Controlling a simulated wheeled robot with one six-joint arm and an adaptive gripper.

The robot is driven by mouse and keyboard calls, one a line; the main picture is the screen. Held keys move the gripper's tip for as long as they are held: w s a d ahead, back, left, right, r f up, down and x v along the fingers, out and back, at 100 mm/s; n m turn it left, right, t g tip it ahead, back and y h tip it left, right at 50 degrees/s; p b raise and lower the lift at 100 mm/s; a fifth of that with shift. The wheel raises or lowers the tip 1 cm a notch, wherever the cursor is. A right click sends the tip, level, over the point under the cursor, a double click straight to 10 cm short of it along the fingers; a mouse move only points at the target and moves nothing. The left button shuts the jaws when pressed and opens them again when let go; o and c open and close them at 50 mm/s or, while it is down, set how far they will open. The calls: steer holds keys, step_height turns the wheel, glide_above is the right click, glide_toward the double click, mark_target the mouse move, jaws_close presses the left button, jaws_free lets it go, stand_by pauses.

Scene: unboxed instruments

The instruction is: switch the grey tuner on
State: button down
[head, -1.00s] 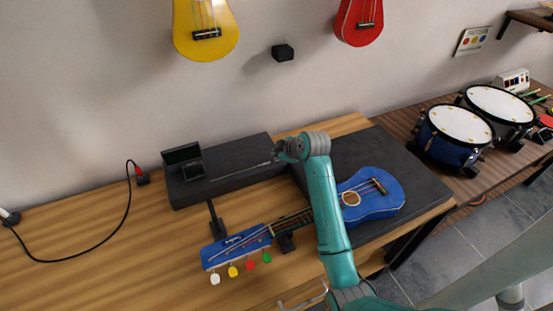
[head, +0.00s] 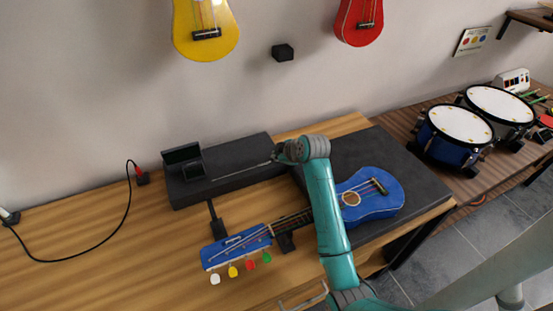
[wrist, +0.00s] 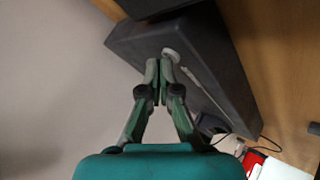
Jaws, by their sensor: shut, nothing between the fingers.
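A small dark grey device with a raised, screen-like panel (head: 182,154) stands on the left end of a long dark box at the back of the table. It looks like the tuner, and no switch on it can be made out. My gripper (wrist: 159,68) is shut and empty in the wrist view, its fingertips over the long dark box (wrist: 205,75). Whether they touch it cannot be told. In the head view my wrist is at the box's right end, right of the device, and the fingers are not clear.
A blue guitar (head: 368,197) lies with its body on a dark slab (head: 430,190). A black object with a stem (head: 218,229) stands near its headstock. A cable (head: 127,205) runs across the left, beside a small red-and-black piece (head: 142,176). Bare wood lies at front left.

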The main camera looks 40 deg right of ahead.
stand_by(0.3)
steer(key=shift+r, duration=0.5)
steer(key=shift+r, duration=3.05)
steer(key=shift+f, duration=0.1)
